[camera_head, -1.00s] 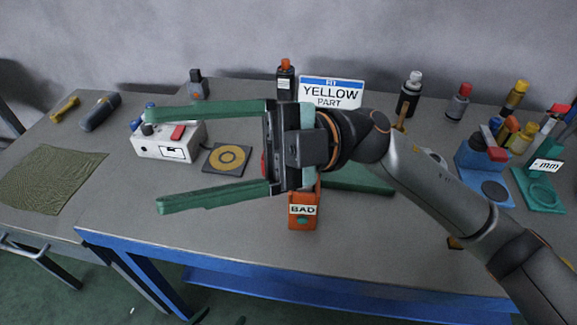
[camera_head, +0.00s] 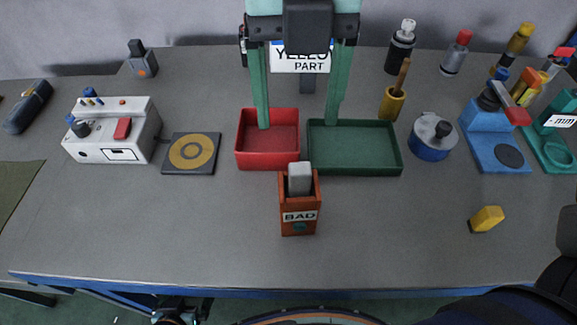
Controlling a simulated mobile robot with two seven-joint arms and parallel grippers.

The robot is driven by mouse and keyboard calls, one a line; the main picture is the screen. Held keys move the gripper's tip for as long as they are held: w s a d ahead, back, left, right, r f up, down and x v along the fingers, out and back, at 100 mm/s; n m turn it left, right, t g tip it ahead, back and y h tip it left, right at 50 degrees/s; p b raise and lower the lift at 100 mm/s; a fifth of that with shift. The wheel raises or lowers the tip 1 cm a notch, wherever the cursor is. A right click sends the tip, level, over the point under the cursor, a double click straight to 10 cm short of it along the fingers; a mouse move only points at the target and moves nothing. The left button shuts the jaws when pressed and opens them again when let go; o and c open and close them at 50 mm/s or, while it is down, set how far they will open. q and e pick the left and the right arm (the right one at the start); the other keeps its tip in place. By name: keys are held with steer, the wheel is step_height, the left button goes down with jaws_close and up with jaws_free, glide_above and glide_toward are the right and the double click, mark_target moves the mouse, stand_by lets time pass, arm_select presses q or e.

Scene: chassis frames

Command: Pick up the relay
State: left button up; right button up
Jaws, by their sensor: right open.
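No part is labelled as the relay, so I cannot tell for sure which one it is. A small grey block (camera_head: 299,178) stands upright in an orange-red box marked BAD (camera_head: 299,229), with its top showing above the rim. A small yellow block (camera_head: 486,218) lies alone on the right of the table. My right gripper (camera_head: 298,124) comes in from the top with its two green fingers wide apart and pointing down. Nothing is between the fingertips, which show over the trays, behind the BAD box. My left gripper is not in view.
A red tray (camera_head: 267,160) and a green tray (camera_head: 355,169) look empty. A white device (camera_head: 112,130) and a dark pad with a yellow ring (camera_head: 191,154) are left. A blue stand (camera_head: 495,145) and bottles are right. The front tabletop is mostly clear.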

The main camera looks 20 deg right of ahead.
mark_target(300, 168)
step_height(300, 168, down, 7)
steer(key=shift+d, duration=0.1)
steer(key=shift+d+f, duration=0.15)
steer(key=shift+f, duration=1.2)
steer(key=shift+d+f, duration=0.1)
steer(key=shift+f, duration=1.25)
jaws_close()
